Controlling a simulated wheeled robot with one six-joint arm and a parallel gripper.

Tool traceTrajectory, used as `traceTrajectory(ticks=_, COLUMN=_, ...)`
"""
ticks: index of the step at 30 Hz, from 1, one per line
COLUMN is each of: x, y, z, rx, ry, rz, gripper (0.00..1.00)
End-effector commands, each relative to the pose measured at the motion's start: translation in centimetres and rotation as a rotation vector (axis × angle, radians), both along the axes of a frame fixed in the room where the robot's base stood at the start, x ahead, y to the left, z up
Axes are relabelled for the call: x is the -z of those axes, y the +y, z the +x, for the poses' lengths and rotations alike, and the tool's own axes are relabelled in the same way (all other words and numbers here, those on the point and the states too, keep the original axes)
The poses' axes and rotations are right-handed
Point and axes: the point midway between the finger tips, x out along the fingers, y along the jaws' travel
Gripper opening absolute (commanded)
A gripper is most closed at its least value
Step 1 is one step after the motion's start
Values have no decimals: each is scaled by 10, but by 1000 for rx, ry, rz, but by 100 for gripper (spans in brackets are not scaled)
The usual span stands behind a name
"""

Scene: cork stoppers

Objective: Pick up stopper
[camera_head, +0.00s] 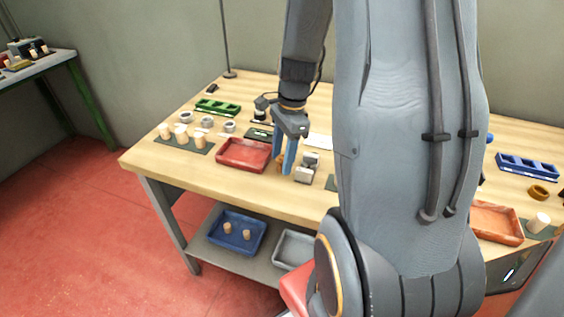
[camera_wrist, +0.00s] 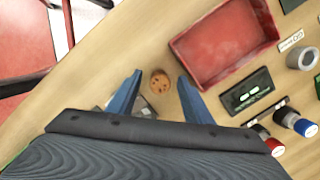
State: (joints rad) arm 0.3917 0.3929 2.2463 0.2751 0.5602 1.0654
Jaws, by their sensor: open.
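A brown, speckled cork stopper (camera_wrist: 159,80) appears as a round end on the wooden table in the wrist view. It lies between the two blue fingers of my gripper (camera_wrist: 160,75), with a gap on each side. In the head view my gripper (camera_head: 283,170) points down over the table, right of the red tray. A small part of the stopper (camera_head: 279,162) shows there between the fingers, mostly hidden by them. My gripper is open and holds nothing. I cannot tell how far above the table the fingertips are.
Several pale cylinders stand on a dark mat (camera_head: 190,148) farther left. A blue tray (camera_head: 217,244) sits on the lower shelf. My arm hides the table's middle.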

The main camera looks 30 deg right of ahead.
Motion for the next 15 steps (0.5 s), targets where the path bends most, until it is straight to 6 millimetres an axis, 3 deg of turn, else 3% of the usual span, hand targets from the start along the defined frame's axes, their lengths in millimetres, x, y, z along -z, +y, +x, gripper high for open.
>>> traceTrajectory(ticks=11, x=10, y=1, z=0, rx=-1, ry=-1, rz=-1, gripper=46)
traceTrajectory(ticks=15, x=10, y=1, z=0, rx=-1, ry=-1, rz=-1, gripper=24)
